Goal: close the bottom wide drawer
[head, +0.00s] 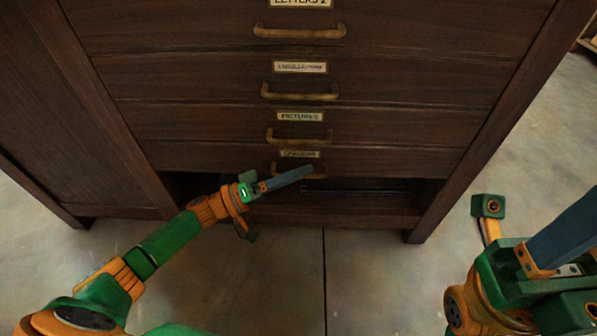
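A dark wooden cabinet has a stack of wide drawers with brass handles. The lowest wide drawer (400,160) has a small label (300,154) and a brass handle (278,170), partly hidden by my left gripper. Its front looks nearly in line with those above; I cannot tell how far out it stands. My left gripper (310,170) points right across this handle; I cannot tell whether it touches. Its fingers overlap as one blue-grey bar, so their opening is unclear. My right gripper (590,215) is at the right edge, away from the cabinet and partly cut off.
Above is the "PICTURES" drawer (210,122), with more drawers higher up. A dark open gap (380,186) lies below the lowest drawer, above a bottom rail (350,216). A side panel (80,150) is at left. The grey floor (380,275) in front is clear.

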